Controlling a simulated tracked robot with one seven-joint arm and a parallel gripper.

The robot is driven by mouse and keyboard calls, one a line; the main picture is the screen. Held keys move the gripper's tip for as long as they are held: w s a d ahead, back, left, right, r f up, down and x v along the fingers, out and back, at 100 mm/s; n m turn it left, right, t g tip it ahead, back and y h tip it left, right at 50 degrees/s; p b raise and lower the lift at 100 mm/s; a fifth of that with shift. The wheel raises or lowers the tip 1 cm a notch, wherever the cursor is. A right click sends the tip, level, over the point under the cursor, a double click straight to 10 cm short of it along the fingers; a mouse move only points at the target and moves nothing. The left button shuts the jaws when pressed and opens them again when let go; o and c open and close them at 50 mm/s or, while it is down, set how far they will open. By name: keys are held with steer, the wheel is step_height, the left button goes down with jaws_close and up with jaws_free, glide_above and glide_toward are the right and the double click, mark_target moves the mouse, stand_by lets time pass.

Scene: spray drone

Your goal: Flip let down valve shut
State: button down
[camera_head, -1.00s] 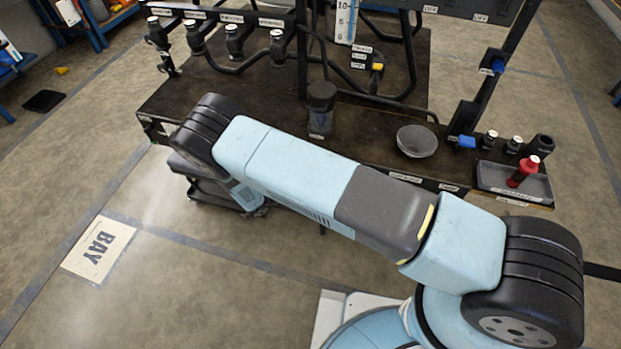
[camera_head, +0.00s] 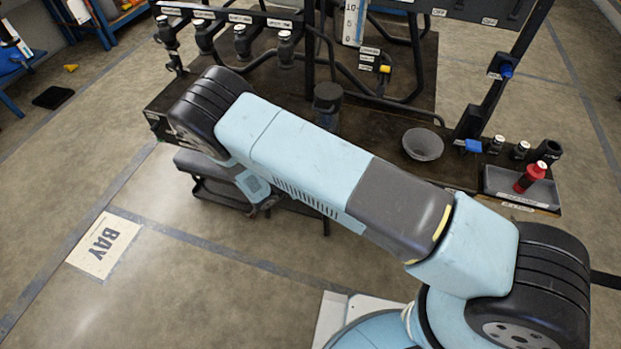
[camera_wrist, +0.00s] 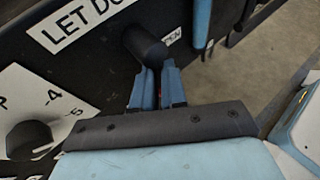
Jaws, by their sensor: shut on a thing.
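The let down valve shows in the wrist view as a dark, round-ended handle (camera_wrist: 143,42) on a black panel (camera_wrist: 105,68). It sits beside a white label (camera_wrist: 78,24) reading "LET DO…", the rest of which is hidden. A smaller label, partly covered by the handle, seems to read "OPEN" (camera_wrist: 172,38). My gripper (camera_wrist: 157,70) has its two blue fingers close together at the handle, shut on it. The handle hides the exact contact. In the head view my arm covers the gripper and the valve.
A dial plate (camera_wrist: 35,100) with a dark knob (camera_wrist: 32,138) lies left of my gripper. Open floor (camera_head: 190,290) lies in front.

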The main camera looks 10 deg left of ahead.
steer(key=shift+s+d+f, duration=0.1)
steer(key=shift+s+f, duration=0.15)
steer(key=shift+f, duration=0.1)
steer(key=c, duration=1.2)
jaws_free()
steer(key=shift+s, duration=0.1)
steer(key=v, duration=1.3)
steer(key=shift+a+r, duration=0.35)
steer(key=shift+r, duration=0.1)
